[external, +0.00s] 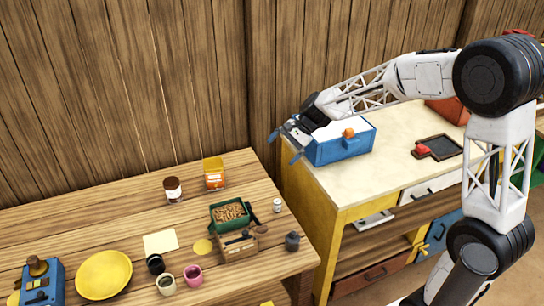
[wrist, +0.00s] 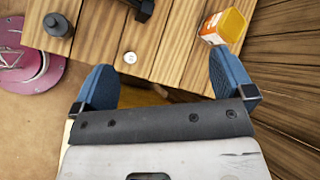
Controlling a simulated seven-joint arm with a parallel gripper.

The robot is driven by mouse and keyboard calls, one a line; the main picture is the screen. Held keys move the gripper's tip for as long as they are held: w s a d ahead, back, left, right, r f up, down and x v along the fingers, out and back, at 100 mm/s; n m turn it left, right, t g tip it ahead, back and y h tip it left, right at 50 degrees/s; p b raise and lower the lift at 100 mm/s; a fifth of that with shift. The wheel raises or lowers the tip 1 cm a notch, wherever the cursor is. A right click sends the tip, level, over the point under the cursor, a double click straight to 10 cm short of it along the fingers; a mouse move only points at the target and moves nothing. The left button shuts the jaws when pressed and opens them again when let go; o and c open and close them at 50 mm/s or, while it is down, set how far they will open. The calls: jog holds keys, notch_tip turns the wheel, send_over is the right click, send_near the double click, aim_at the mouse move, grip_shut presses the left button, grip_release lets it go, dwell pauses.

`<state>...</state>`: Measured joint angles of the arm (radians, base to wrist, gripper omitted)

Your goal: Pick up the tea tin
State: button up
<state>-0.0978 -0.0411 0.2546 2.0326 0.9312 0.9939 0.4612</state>
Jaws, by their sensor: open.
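No label I can read marks a tea tin. The likeliest match is an orange and white container with a yellow top (external: 214,174), standing at the back of the wooden table. It also shows in the wrist view (wrist: 222,27) at upper right, beyond the right finger. My gripper (external: 286,146) is open and empty, raised near the gap between the two tables. In the wrist view its blue fingers (wrist: 162,65) are spread wide with nothing between them. The container is apart from both fingers.
A brown-lidded jar (external: 172,189), a green box (external: 230,214), a small white-topped bottle (external: 277,205) and a dark bottle (external: 292,242) share the wooden table. A blue box (external: 340,148) stands on the pale counter by my gripper. A plank wall (external: 130,90) rises behind.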

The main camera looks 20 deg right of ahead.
jog(key=w+a+f+m+y, duration=0.2)
jog(key=w+a+f+m, duration=0.15)
jog(key=w, duration=0.35)
jog(key=w+a+f+m+y, duration=0.1)
jog(key=w+a+f+m, duration=0.1)
jog(key=w+a+f, duration=0.3)
jog(key=m+t+y, duration=0.2)
jog(key=m, duration=0.2)
send_near(221, 162)
jog(key=x, duration=0.5)
jog(key=shift+s+r, duration=0.15)
jog(key=shift+a, duration=0.15)
jog(key=shift+x, duration=1.2)
jog(key=shift+a, duration=0.1)
jog(key=shift+f+x, duration=0.2)
jog(key=shift+x, duration=2.3)
jog(key=c, duration=0.8)
